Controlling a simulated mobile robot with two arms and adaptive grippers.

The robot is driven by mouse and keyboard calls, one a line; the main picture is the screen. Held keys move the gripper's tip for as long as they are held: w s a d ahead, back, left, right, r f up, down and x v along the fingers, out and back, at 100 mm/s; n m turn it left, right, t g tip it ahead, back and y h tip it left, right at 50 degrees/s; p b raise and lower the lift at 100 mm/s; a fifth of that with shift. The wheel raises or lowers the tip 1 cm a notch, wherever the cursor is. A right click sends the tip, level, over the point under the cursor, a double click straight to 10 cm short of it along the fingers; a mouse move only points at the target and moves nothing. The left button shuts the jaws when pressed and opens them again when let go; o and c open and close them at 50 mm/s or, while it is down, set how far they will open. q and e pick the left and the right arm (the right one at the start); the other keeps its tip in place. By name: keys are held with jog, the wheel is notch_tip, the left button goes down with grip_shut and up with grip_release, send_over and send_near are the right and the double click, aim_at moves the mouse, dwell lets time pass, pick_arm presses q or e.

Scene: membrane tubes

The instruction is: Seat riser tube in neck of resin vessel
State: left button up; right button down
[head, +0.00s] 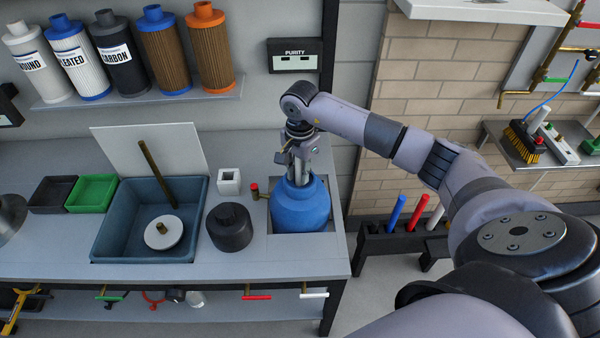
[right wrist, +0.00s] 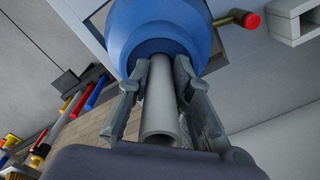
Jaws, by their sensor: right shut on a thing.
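The resin vessel (head: 300,207) is a blue rounded tank standing upright in a recess at the right end of the bench. My right gripper (head: 300,176) points down right over its top. In the right wrist view, the gripper (right wrist: 160,80) is shut on the riser tube (right wrist: 160,112), a plain grey pipe. The tube's open near end faces the camera; its far end runs between the fingers toward the top of the blue vessel (right wrist: 165,35). The neck is hidden by the fingers and tube, so I cannot tell how deep the tube sits. My left gripper is out of view.
A red-tipped brass valve (head: 256,191) is beside the vessel. A black round container (head: 229,227), a white block (head: 229,181) and a blue basin (head: 110,235) with a brown rod (head: 157,172) stand left. Filter cartridges (head: 122,62) line the shelf above.

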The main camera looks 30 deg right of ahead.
jog(key=c, duration=1.6)
grip_release()
jog(key=shift+s+a+f, duration=0.15)
jog(key=shift+s+f, duration=0.2)
jog(key=shift+f, duration=0.2)
jog(key=shift+c, duration=0.2)
jog(key=shift+o, duration=1)
jog(key=shift+w+f, duration=0.15)
jog(key=shift+r, duration=0.2)
jog(key=shift+r+p, duration=0.4)
jog(key=shift+p, duration=0.2)
jog(key=r+b, duration=0.1)
jog(key=r, duration=0.2)
jog(key=r+b, duration=0.1)
jog(key=r, duration=0.3)
jog(key=r+b, duration=0.1)
jog(key=r, duration=0.3)
jog(key=shift+w, duration=0.25)
jog(key=shift+r, duration=0.75)
